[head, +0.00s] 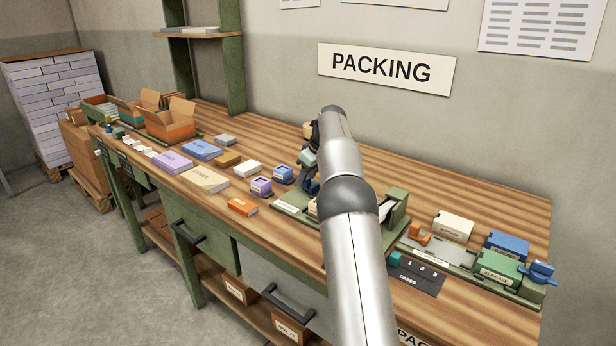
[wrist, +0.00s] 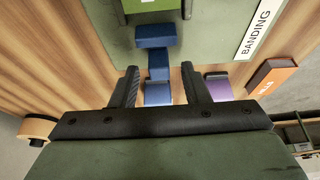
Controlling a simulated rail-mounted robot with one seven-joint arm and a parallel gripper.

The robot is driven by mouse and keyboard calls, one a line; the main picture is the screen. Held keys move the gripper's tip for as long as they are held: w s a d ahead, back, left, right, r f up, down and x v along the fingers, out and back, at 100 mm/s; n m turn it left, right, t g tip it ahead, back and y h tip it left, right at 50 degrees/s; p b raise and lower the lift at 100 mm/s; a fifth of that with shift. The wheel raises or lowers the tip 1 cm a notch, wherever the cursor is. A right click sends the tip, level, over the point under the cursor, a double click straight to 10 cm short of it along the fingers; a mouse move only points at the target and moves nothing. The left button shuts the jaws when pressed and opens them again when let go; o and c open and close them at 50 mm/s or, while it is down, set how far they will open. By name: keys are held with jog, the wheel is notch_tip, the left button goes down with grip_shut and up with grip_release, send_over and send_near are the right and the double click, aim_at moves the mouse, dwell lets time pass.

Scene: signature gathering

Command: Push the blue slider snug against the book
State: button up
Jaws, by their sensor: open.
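The blue slider (wrist: 155,38) sits on the green banding board, with a narrower blue part running back toward my gripper. It also shows in the head view (head: 312,187), partly hidden by my arm. My gripper (wrist: 159,72) is open, one black finger on each side of the slider's narrow part, with visible gaps and nothing clamped. In the head view my gripper (head: 309,170) is over the left end of the board. At the top edge of the wrist view a bright green piece with a pale label (wrist: 150,5) is cut off; I cannot tell whether it is the book.
The banding board (wrist: 210,45) has a white BANDING label (wrist: 258,30). Beyond its edge stand a blue block (head: 283,174), a purple block (head: 261,186) and an orange box (head: 242,206). The slipcase fixture (head: 500,265) and a card (head: 418,275) lie right of my arm.

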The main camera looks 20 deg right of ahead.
grip_shut()
jog(key=s+b, duration=0.1)
jog(key=s+d+b, duration=0.2)
jog(key=shift+s+f, duration=0.2)
jog(key=shift+s, duration=0.05)
grip_release()
jog(key=shift+s+r, duration=0.1)
jog(key=p+v, duration=0.3)
jog(key=v, duration=1.4)
jog(key=shift+r+p, duration=0.25)
jog(key=shift+p, duration=0.1)
